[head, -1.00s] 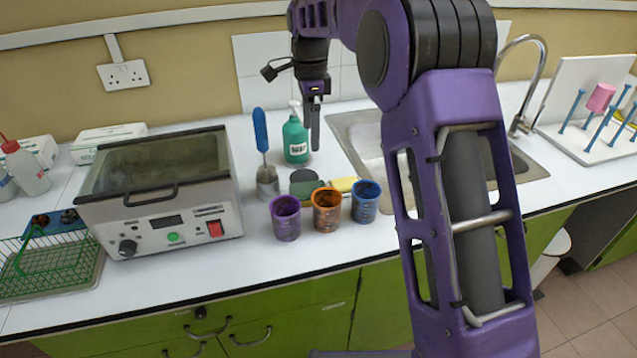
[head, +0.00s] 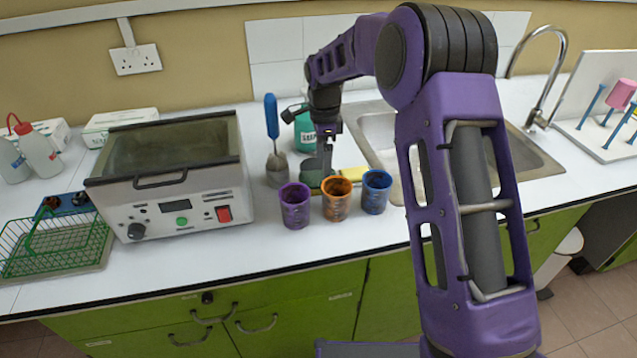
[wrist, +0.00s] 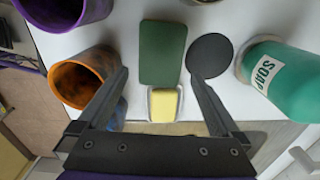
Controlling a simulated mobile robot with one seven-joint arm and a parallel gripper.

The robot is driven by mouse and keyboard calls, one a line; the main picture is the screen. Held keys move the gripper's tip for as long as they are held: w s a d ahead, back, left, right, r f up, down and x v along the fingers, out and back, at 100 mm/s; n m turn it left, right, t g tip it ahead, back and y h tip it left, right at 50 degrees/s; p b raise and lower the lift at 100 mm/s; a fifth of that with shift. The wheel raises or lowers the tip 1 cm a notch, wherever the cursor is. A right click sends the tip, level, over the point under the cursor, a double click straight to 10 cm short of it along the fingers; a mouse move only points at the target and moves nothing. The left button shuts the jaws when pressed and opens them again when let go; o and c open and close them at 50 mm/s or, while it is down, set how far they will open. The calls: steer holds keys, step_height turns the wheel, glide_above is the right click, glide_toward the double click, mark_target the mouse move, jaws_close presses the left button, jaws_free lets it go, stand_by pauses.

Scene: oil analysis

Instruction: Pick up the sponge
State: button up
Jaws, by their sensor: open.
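A green rectangular pad, which looks like the sponge (wrist: 163,52), lies flat on the white counter in the wrist view. In the head view the sponge (head: 311,180) is partly hidden behind my gripper and the cups. My gripper (wrist: 158,78) is open and empty, its fingers pointing down above the counter. In the wrist view the sponge appears ahead of the gap between the fingertips, with no clear contact. The gripper (head: 324,168) also shows in the head view, just over the sponge area.
A yellow block (wrist: 164,105) in a white dish lies beside the sponge. A dark round disc (wrist: 209,55) and a green soap bottle (wrist: 285,80) are close by. Purple (head: 295,207), orange (head: 336,203) and blue (head: 376,195) cups stand in front. The sink (head: 380,130) is behind right.

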step_height(320, 180, down, 5)
steer(key=shift+w+d+r, duration=0.1)
steer(key=shift+d, duration=0.05)
steer(key=c, duration=1.2)
steer(key=shift+o, duration=0.2)
step_height(320, 180, up, 10)
steer(key=o, duration=0.7)
steer(key=c, duration=0.6)
